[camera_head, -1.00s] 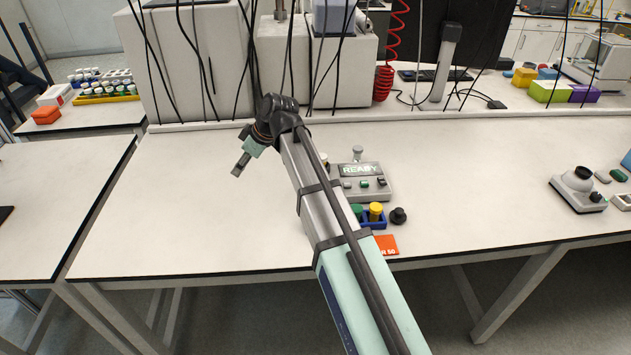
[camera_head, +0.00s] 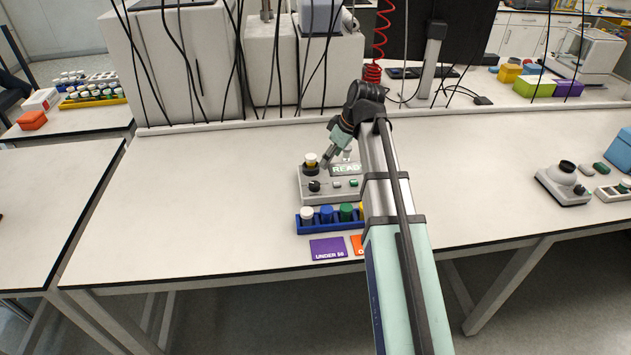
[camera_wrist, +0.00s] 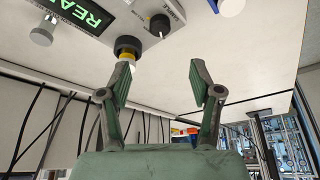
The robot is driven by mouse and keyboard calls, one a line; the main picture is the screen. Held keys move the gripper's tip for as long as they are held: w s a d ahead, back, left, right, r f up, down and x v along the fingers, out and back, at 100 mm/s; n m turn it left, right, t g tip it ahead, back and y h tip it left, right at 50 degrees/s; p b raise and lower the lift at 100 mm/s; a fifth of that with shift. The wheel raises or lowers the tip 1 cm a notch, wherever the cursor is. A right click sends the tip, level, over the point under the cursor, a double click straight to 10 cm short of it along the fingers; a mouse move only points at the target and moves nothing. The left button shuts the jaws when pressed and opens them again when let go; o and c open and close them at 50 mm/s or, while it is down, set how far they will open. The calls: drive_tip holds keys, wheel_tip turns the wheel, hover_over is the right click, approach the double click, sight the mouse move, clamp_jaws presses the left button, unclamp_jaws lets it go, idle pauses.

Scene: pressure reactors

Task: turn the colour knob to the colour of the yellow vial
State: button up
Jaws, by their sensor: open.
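The grey device (camera_head: 321,196) has a lit display starting "READ", and my arm hides its right part. A black knob with a pale mark (camera_head: 314,186) is on its front left; it also shows in the wrist view (camera_wrist: 160,24). A vial with a yellow band and white top (camera_head: 311,158) sits in a black socket behind the knob; the wrist view shows it too (camera_wrist: 127,57). A yellow-topped vial (camera_head: 362,209) in the blue rack is mostly hidden by my arm. My gripper (camera_head: 326,160) is open and empty, beside the socketed vial; its spread fingers show in the wrist view (camera_wrist: 160,80).
The blue rack (camera_head: 316,228) also holds white, blue and green vials in front of the device. A purple "UNDER 50" card (camera_head: 328,248) and a partly hidden orange card (camera_head: 356,245) lie nearer the edge. Cables hang behind. The left table (camera_head: 190,200) is clear.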

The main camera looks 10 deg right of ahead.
sight(315, 184)
drive_tip(key=p+x, duration=0.2)
drive_tip(key=x, duration=1.1)
drive_tip(key=shift+w+a+f+p, duration=0.15)
drive_tip(key=shift+f+p, duration=0.05)
drive_tip(key=shift+p, duration=0.15)
drive_tip(key=c, duration=1.1)
